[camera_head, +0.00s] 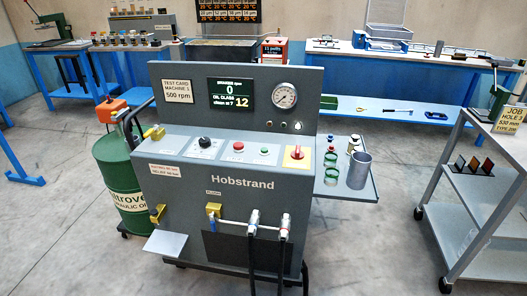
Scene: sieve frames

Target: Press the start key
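The grey Hobstrand machine (215,222) stands in the middle of the view. Its sloped panel carries a black knob (204,143), a red round key (238,146), a green round key (264,150) and a red rotary switch on a yellow plate (297,153). The labels by the keys are too small to read, so I cannot tell which is marked start. The display (231,93) reads 0 and an oil class of 12. Neither of my grippers is in view.
A green drum (122,185) stands left of the machine. A side shelf (340,190) on its right holds jars and a grey cylinder (359,171). A grey cart (480,200) stands at the right. Hoses hang at the machine's front. Blue benches line the back.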

